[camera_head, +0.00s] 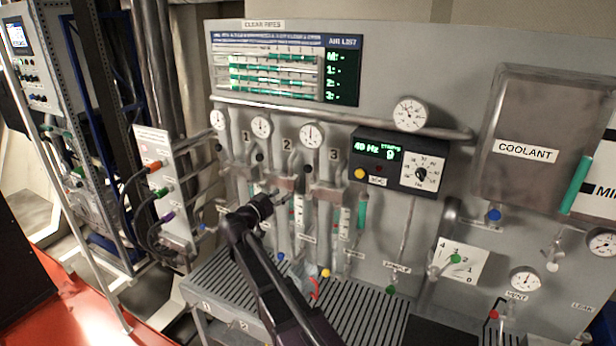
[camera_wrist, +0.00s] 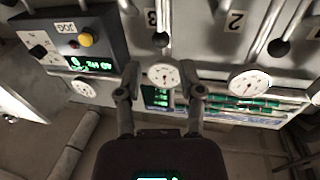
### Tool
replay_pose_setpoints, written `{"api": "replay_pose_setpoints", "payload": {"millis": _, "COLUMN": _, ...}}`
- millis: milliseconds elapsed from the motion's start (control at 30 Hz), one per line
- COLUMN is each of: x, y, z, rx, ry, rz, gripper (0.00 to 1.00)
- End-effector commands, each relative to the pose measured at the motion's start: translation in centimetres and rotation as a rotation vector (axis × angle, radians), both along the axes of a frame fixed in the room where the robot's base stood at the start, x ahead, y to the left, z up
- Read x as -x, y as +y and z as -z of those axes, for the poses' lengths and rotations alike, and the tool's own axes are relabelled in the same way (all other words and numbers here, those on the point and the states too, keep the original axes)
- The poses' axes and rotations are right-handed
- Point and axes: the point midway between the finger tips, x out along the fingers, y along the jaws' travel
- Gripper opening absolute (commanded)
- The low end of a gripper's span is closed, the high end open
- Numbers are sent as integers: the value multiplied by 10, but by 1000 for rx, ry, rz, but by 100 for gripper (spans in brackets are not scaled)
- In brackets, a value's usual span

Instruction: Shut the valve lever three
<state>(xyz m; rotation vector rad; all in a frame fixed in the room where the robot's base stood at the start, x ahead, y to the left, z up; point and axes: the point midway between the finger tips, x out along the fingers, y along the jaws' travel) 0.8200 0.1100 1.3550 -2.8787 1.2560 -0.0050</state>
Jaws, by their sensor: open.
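Valve lever three (camera_head: 309,168), a thin lever with a black ball knob, is on pipe three of the grey panel, below its gauge and beside the label 3. In the wrist view, which is upside down, its knob (camera_wrist: 160,40) shows near the top, with a thin rod running upward in the picture. My gripper (camera_head: 284,197) is in front of the pipes, to the lower left of the knob in the head view. In the wrist view my gripper (camera_wrist: 165,82) is open and empty. The gauge (camera_wrist: 163,75) appears between its fingers; the knob is beyond the tips, apart from them.
Other black knobs (camera_wrist: 279,47) stand beside pipes two and one. A control box (camera_head: 398,160) with a yellow button and dial juts out right of pipe three. A coolant tank (camera_head: 530,135) is further right. A slatted grate (camera_head: 350,315) lies below.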

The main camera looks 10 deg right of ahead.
Motion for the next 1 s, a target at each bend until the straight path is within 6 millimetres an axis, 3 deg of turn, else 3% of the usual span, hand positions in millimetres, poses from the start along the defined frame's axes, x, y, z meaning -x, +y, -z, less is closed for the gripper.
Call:
{"api": "replay_pose_setpoints", "payload": {"millis": 467, "x": -9, "y": -9, "z": 1, "rx": 0, "ry": 3, "rz": 3, "gripper": 50}}
{"api": "replay_pose_setpoints", "payload": {"millis": 1000, "x": -60, "y": -64, "z": 1, "rx": 0, "ry": 3, "rz": 3, "gripper": 50}}
